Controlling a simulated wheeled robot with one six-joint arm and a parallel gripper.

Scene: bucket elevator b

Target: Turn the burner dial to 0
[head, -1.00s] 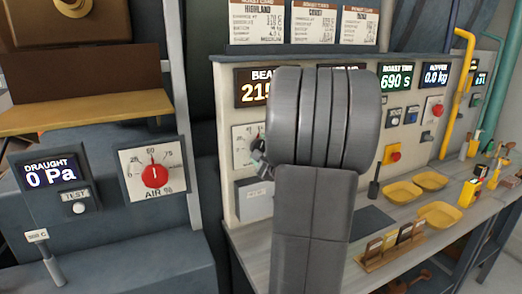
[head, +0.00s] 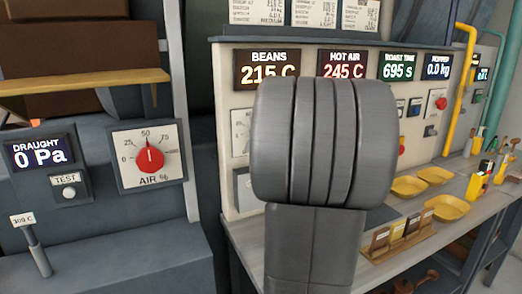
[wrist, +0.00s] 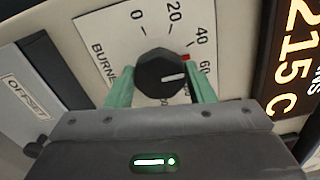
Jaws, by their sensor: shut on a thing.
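The burner dial (wrist: 160,73) is a black knob on a white scale plate (wrist: 112,32) in the wrist view. Its white pointer line points right, roughly at the 60 mark. The 0 mark is at the upper left of the knob. My gripper (wrist: 163,84) has its two green fingers on either side of the knob and is shut on it. In the head view my grey arm hides the gripper and the dial; only a strip of the white scale plate (head: 239,133) shows at the arm's left.
The BEANS display (head: 271,69) reads 215 C and the HOT AIR display (head: 344,66) 245 C. A separate red AIR dial (head: 149,158) stands at left, near 50. A bench with yellow trays (head: 447,207) and a wooden rack (head: 398,240) lies to the right.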

